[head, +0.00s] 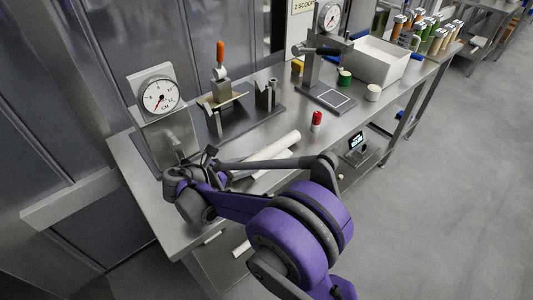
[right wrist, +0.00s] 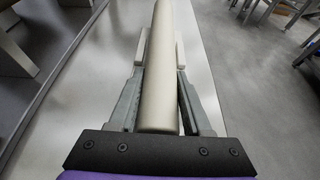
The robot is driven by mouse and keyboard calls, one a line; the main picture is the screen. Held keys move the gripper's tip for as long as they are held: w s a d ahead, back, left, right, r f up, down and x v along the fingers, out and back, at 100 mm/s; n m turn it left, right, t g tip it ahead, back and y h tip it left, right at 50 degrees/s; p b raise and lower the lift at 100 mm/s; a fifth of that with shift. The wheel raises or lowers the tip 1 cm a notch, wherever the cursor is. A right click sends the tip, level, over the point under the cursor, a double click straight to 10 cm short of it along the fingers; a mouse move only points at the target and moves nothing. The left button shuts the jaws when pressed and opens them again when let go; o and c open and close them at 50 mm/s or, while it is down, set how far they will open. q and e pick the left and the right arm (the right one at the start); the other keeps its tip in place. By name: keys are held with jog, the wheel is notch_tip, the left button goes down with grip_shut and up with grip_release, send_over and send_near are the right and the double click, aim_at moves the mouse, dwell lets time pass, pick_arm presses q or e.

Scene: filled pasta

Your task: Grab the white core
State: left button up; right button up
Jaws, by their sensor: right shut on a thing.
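A smooth cream-white core (right wrist: 158,80) runs lengthwise between the two fingers of my right gripper (right wrist: 160,55) in the right wrist view. In the head view a white core (head: 284,143) lies along the steel bench, partly behind my right arm. My left gripper is not in view.
A dial gauge (head: 159,97) stands at the bench's left end. A fixture with an orange handle (head: 220,54), a small red-capped bottle (head: 317,121), a press (head: 325,75) and a white bin (head: 374,65) stand farther along. The steel bench (head: 150,205) has an open front edge.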

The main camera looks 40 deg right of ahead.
grip_shut()
jog(key=shift+r, duration=0.1)
